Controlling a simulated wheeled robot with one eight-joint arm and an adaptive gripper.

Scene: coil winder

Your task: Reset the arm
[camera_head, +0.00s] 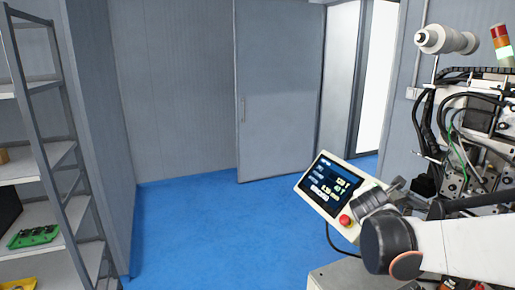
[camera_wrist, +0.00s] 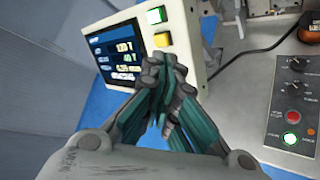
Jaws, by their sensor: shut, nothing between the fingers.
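My gripper (camera_wrist: 166,68) is shut with nothing between its fingers. In the wrist view its dark, green-padded fingers come together in front of the lower right edge of a screen panel (camera_wrist: 127,50). I cannot tell whether they touch it. In the head view my arm reaches in from the right, and my gripper (camera_head: 396,187) is in front of the right part of the same panel (camera_head: 312,203). The panel is tilted, with a lit display and a red button (camera_head: 345,220). Part of the panel is hidden behind my gripper.
The coil winder (camera_head: 470,130) with cables and a signal light (camera_head: 501,42) stands at right. A control box (camera_wrist: 296,105) with knobs and a lit green button shows in the wrist view. A shelf (camera_head: 45,170) stands at left. The blue floor (camera_head: 210,230) between is clear.

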